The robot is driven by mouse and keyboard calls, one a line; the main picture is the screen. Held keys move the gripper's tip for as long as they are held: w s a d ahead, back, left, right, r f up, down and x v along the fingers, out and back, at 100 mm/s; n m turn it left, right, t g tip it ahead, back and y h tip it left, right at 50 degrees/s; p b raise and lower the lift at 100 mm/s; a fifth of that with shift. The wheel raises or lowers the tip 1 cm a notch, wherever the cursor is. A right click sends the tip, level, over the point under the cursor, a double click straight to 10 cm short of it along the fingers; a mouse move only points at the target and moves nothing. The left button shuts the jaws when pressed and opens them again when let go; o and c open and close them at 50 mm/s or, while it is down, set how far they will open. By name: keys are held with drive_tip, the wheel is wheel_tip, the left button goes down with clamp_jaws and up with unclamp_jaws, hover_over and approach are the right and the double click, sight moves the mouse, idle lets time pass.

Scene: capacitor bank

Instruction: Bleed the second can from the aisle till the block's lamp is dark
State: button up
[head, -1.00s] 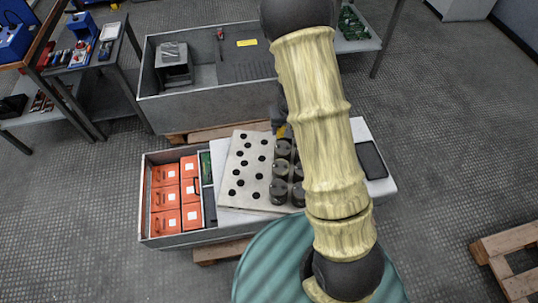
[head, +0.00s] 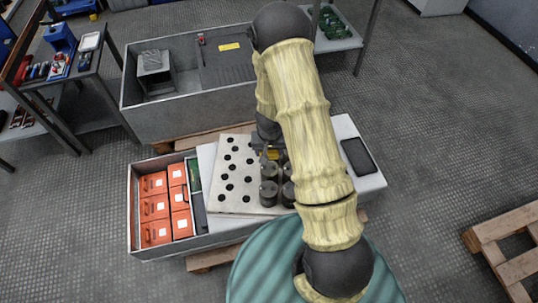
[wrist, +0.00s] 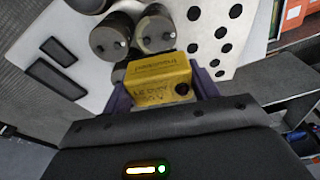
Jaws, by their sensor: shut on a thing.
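My gripper (wrist: 163,92) is shut on a small yellow block (wrist: 158,72) with printed lettering, held between its two purple fingers. A round spot on the block's face, perhaps its lamp, looks dark. The block also shows in the head view (head: 272,154), at the far end of the dark can group. Cans with terminals on their tops show in the wrist view: one at left (wrist: 109,37) and one nearer the middle (wrist: 155,30). Another lies partly hidden behind the block. Whether the block touches terminals cannot be told. My arm hides part of the can group in the head view.
A pale plate with black holes (head: 232,175) lies left of the cans. A grey bin of orange boxes (head: 155,208) stands further left. A dark flat pad (head: 358,156) lies right. A large grey bin (head: 165,118) stands behind; a pallet (head: 505,240) is at right.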

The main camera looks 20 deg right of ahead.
drive_tip(key=shift+s+f, duration=0.25)
drive_tip(key=shift+f, duration=0.4)
drive_tip(key=shift+f, duration=0.15)
drive_tip(key=b, duration=0.4)
hover_over(269, 166)
drive_tip(key=shift+s+f, duration=0.15)
drive_tip(key=shift+f, duration=0.9)
drive_tip(key=shift+s+f, duration=0.15)
drive_tip(key=shift+f, duration=0.85)
drive_tip(key=shift+f+b, duration=0.5)
drive_tip(key=shift+f, duration=0.25)
drive_tip(key=o, duration=1.2)
drive_tip(key=shift+o, duration=0.2)
drive_tip(key=shift+r, duration=0.1)
